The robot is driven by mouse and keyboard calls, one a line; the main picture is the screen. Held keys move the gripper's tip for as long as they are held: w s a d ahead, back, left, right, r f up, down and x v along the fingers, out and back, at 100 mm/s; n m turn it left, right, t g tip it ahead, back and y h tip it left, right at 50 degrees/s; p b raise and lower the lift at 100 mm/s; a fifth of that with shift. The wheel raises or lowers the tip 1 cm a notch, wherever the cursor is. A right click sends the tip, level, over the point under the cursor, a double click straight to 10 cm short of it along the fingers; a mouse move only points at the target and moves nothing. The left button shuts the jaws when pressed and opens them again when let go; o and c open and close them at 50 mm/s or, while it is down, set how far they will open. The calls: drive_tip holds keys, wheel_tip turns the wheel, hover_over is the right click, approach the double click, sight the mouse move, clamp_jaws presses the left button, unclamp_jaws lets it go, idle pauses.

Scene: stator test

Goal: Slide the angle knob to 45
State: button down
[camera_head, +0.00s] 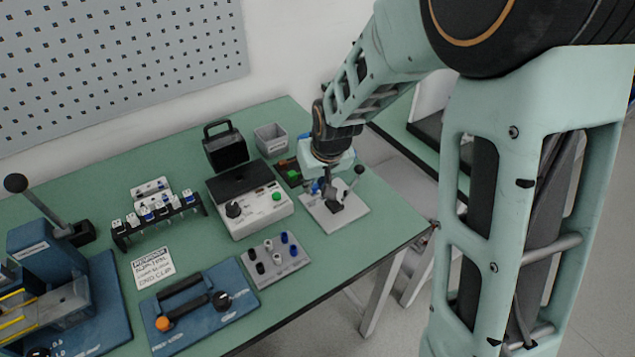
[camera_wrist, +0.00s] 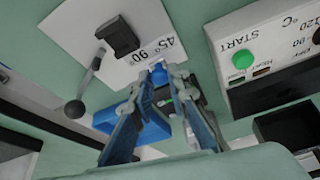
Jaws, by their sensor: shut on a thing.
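A white plate (camera_head: 350,219) lies near the table's right edge, with a dark block (camera_wrist: 118,37) and a ball-ended lever (camera_wrist: 93,68) on it. In the wrist view the printed marks 45° and 90° (camera_wrist: 160,49) show along the plate's edge. A small blue knob (camera_wrist: 158,75), which looks like the angle knob, sits beside these marks. My gripper (camera_wrist: 160,84) is shut on this knob, next to the marks. The exact setting cannot be read. In the head view my gripper (camera_head: 319,187) is low over the plate's upper left edge and hides most of the knob.
A white control box (camera_head: 255,220) with a green START button (camera_wrist: 245,58) stands close left of my gripper. The lever's black ball (camera_head: 359,170) rises close to its right. A grey block with several knobs (camera_head: 280,263) lies nearer the front. A grey bin (camera_head: 271,139) stands behind.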

drive_tip(key=shift+s+a, duration=0.5)
drive_tip(key=shift+a, duration=0.25)
drive_tip(key=c, duration=1.8)
unclamp_jaws()
drive_tip(key=shift+r, duration=0.25)
drive_tip(key=v, duration=1.1)
drive_tip(key=shift+s+d+r, duration=0.1)
drive_tip(key=shift+s+r, duration=0.1)
drive_tip(key=shift+r, duration=0.05)
